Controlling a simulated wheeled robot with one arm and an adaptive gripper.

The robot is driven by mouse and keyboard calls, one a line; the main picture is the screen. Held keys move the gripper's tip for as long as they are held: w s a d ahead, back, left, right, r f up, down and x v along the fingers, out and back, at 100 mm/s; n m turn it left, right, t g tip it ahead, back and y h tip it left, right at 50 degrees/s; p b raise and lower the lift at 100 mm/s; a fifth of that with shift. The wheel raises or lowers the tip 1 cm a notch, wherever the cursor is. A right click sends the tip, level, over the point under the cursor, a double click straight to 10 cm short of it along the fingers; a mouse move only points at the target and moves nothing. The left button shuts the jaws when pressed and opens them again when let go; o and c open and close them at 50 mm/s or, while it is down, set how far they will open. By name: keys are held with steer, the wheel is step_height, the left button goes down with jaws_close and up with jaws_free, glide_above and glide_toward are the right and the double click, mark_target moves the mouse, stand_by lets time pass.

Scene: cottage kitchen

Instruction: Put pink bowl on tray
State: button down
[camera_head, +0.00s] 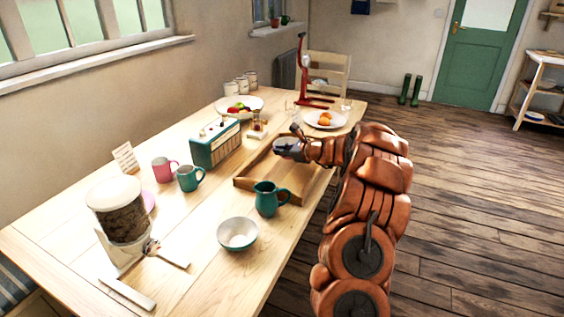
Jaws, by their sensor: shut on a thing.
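A wooden tray (243,184) lies on the table in the middle of the picture, partly hidden by my arm and a teal jug. My gripper (291,144) is over the tray's far part, shut on a small pale, pinkish bowl (283,149). The bowl is small in the picture and partly covered by the fingers, so its colour is hard to make out. I cannot tell whether the bowl touches the tray or hangs just above it.
A teal jug (267,199) stands at the tray's near side, and a green-and-white bowl (238,234) is nearer. A green radio (215,145) and a teal mug (190,178) stand left of the tray.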

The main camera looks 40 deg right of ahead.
steer(key=shift+f, duration=2.05)
steer(key=c, duration=1.3)
jaws_free()
steer(key=shift+r, duration=0.1)
steer(key=v, duration=1.2)
steer(key=shift+b, duration=0.3)
